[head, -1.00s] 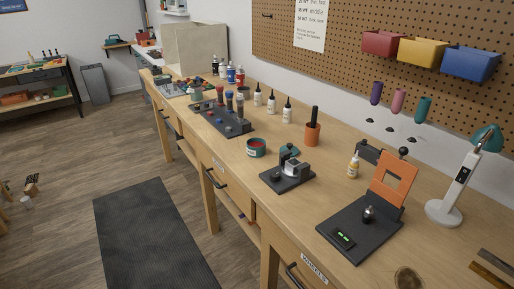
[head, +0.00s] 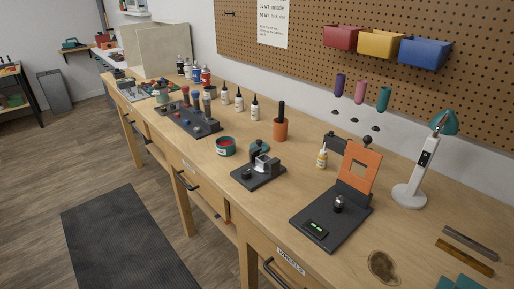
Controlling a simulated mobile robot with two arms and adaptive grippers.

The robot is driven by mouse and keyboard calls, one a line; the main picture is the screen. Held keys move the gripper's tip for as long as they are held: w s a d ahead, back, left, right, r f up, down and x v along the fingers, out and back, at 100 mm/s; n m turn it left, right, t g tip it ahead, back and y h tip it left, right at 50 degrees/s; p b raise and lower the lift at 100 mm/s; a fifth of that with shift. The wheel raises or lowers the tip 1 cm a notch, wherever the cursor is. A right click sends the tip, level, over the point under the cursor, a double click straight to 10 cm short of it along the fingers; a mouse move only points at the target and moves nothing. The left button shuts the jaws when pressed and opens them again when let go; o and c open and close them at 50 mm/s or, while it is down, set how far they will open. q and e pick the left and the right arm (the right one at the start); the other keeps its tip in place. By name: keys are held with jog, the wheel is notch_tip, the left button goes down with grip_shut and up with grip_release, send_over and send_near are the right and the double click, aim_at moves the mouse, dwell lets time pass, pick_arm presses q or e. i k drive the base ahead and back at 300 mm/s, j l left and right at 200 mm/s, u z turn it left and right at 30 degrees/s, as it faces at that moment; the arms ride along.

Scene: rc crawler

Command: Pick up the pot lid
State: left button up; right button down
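A small open teal pot (head: 225,147) with red contents stands on the workbench near the middle of the head view. I cannot tell whether the lid touches the fixture. Neither of my grippers is in view.
The wooden workbench (head: 207,168) runs diagonally across the view. A black stand with an orange frame (head: 360,167) is to the right. A dark mat (head: 130,240) lies on the floor.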

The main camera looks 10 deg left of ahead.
aim_at(264, 147)
jog(key=i+j+z, duration=0.15)
jog(key=j, duration=0.15)
jog(key=i+j+z, duration=0.1)
jog(key=j, duration=0.2)
jog(key=i+j+z, duration=0.15)
jog(key=j, duration=0.15)
jog(key=i+j+z, duration=0.15)
jog(key=j, duration=0.15)
